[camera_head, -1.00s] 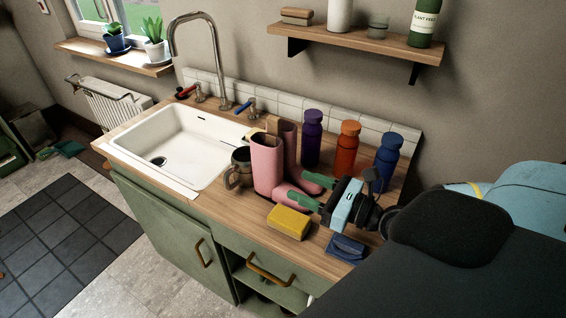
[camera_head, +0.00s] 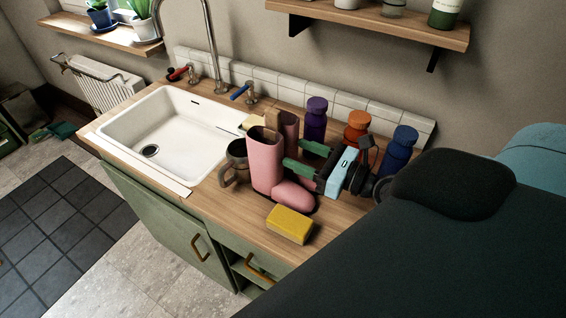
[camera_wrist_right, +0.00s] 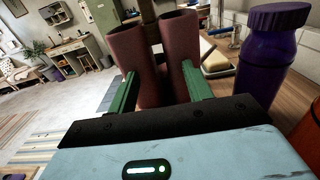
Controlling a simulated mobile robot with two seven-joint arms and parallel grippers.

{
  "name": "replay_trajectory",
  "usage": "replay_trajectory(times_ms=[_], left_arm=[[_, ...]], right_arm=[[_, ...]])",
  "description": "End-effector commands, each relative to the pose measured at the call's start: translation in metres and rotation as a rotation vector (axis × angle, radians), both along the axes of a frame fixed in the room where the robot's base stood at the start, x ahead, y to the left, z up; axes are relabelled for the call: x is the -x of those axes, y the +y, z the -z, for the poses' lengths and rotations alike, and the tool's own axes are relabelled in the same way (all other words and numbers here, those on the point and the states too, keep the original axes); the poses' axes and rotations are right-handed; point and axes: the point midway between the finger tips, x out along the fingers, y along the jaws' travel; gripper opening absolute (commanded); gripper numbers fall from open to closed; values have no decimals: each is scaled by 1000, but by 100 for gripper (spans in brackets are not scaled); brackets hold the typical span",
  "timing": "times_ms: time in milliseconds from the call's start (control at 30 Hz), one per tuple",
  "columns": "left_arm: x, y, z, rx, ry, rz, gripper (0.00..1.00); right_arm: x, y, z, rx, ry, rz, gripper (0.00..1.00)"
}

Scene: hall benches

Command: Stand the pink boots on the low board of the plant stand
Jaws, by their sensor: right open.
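The pink boots (camera_head: 266,160) stand upright as a pair on the wooden counter, right of the sink, with their toes toward the right. They also show in the right wrist view (camera_wrist_right: 135,52), just ahead of my fingers. My right gripper (camera_head: 301,157) is open, with its green fingers pointing at the boot shafts from the toe side. In the right wrist view my right gripper (camera_wrist_right: 160,82) has its fingertips spread at the two shafts; I cannot tell whether they touch. My left gripper is not in view. I cannot make out the plant stand.
A grey-brown mug (camera_head: 236,163) stands close left of the boots and a yellow sponge (camera_head: 290,223) lies in front. Purple (camera_head: 315,118), orange (camera_head: 355,130) and blue (camera_head: 399,150) bottles stand behind my gripper. The sink (camera_head: 178,132) is at left; a wall shelf (camera_head: 385,22) hangs above.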

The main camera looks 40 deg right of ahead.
Motion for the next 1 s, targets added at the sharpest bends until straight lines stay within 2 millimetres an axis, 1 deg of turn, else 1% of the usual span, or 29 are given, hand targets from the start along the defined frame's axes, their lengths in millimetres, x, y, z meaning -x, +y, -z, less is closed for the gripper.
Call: replay_trajectory(times_ms=[33,200,533,1000], left_arm=[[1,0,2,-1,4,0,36],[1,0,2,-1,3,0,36],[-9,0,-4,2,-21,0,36],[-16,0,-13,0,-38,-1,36]], right_arm=[[-4,2,0,-3,-3,1,50],[-11,6,0,-4,-1,-3,50],[-16,8,-1,-1,-3,-3,50],[-55,24,0,-3,-5,-2,50]])
